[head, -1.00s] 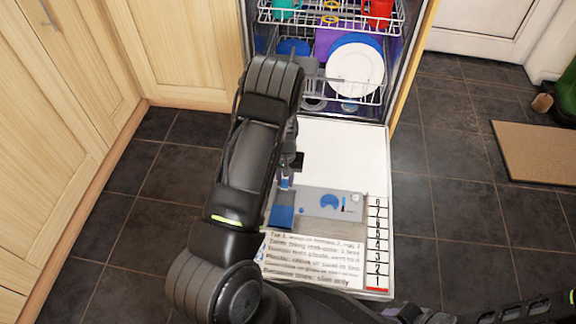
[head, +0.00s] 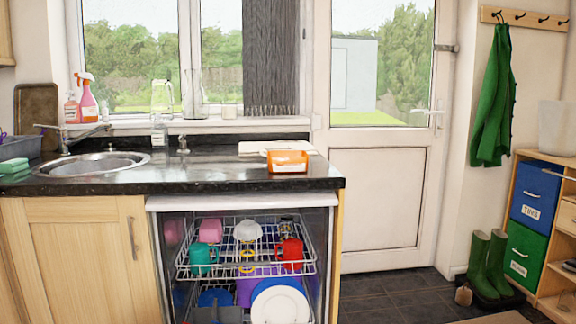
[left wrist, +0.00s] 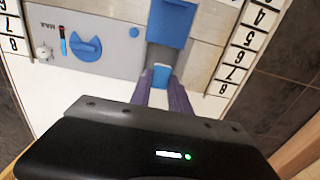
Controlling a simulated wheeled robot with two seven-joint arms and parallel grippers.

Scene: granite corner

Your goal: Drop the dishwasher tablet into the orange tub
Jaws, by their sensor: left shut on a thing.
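The orange tub (head: 288,162) stands on the dark worktop, near its right end, in the head view. My left gripper (left wrist: 162,82) shows in the left wrist view, over the open dishwasher door. It is shut on a small blue and pale piece, which looks like the dishwasher tablet (left wrist: 161,75). Much of the tablet is hidden between the fingers. Behind it lies the dispenser (left wrist: 115,35) with a blue flap (left wrist: 172,22) and a blue dial. Neither gripper shows in the head view.
The open dishwasher (head: 245,260) holds cups and plates in racks under the worktop. A white board (head: 275,147) lies behind the tub. A sink (head: 93,164) is at the left. The worktop between sink and tub is mostly clear. Green boots (head: 488,262) stand at the right.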

